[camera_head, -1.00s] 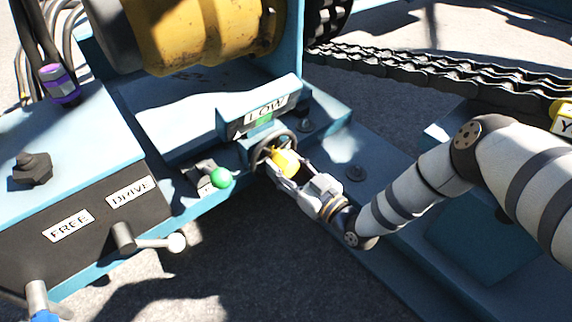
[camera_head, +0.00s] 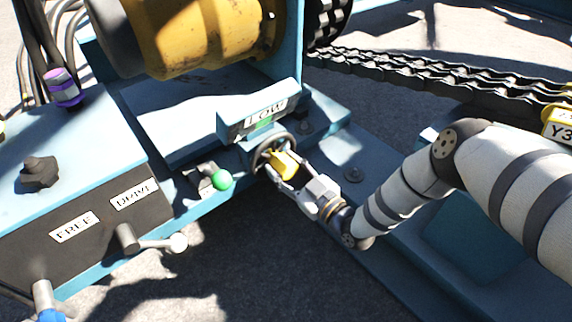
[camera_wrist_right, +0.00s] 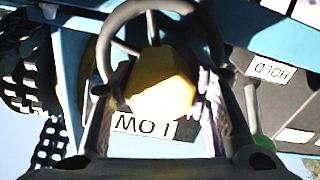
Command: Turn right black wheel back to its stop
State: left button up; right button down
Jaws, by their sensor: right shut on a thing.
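The black wheel (camera_head: 262,152) is a small ring on the blue frame, just below the LOW label, with a yellow piece (camera_head: 284,163) at its front. In the right wrist view the wheel's dark rim (camera_wrist_right: 112,40) arches behind the yellow piece (camera_wrist_right: 160,88). My right gripper (camera_head: 283,172) reaches the wheel from the lower right. Its fingers (camera_wrist_right: 160,105) lie on both sides of the yellow piece and are shut on it. The fingers hide part of the wheel's lower rim. My left gripper is not in view.
A green-knobbed lever (camera_head: 222,180) stands close left of the wheel. The LOW plate (camera_head: 266,112) sits just above it. A panel marked FREE and DRIVE (camera_head: 100,228) with a white-knobbed lever (camera_head: 178,243) is at left. Chains (camera_head: 430,75) run behind my right arm.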

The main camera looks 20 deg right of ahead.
jog(key=n+p, duration=0.1)
jog(key=n, duration=0.2)
jog(key=n+p, duration=0.1)
jog(key=n, duration=0.1)
jog(key=shift+a+r+n, duration=0.15)
jog(key=shift+n, duration=0.25)
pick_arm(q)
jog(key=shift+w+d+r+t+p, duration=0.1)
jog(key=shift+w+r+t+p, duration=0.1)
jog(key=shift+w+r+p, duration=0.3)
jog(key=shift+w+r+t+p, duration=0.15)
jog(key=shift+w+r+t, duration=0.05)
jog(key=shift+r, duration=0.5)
pick_arm(e)
jog(key=n, duration=0.4)
jog(key=shift+n, duration=0.7)
jog(key=c, duration=0.9)
grip_release()
jog(key=shift+o, duration=0.2)
jog(key=v, duration=1.2)
